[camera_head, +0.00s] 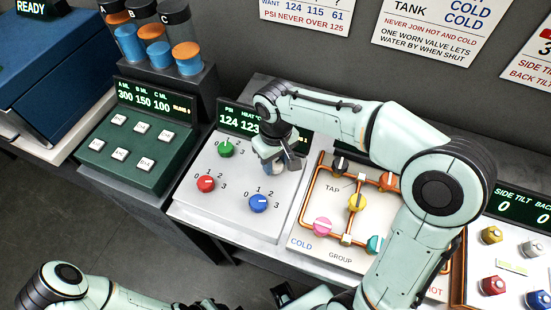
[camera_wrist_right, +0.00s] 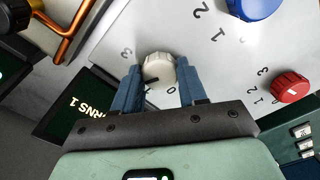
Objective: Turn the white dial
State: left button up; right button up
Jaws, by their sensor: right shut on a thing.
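The white dial (camera_wrist_right: 159,69) sits on the light grey dial panel (camera_head: 225,215), with numbers printed around it. In the right wrist view it is between the two blue fingers of my right gripper (camera_wrist_right: 157,84), which is shut on it. The dial's dark pointer mark is close to the 0. In the head view my right gripper (camera_head: 275,163) is over the panel's upper right corner and mostly hides the dial. My left arm shows at the lower left, but its gripper cannot be made out.
The same panel carries a green dial (camera_head: 226,149), a red dial (camera_head: 206,184) and a blue dial (camera_head: 258,203). A pipe board with colored valves (camera_head: 323,227) is to the right. A green button box (camera_head: 135,150) is to the left.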

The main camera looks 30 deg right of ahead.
aim_at(275, 163)
jog(key=o, duration=1.1)
jog(key=shift+c, duration=0.2)
pick_arm(q)
jog(key=w+r+p, duration=0.2)
jog(key=r, duration=0.1)
pick_arm(e)
notch_tip(275, 163, up, 14)
jog(key=shift+f, duration=0.25)
pick_arm(q)
jog(key=shift+s, duration=0.1)
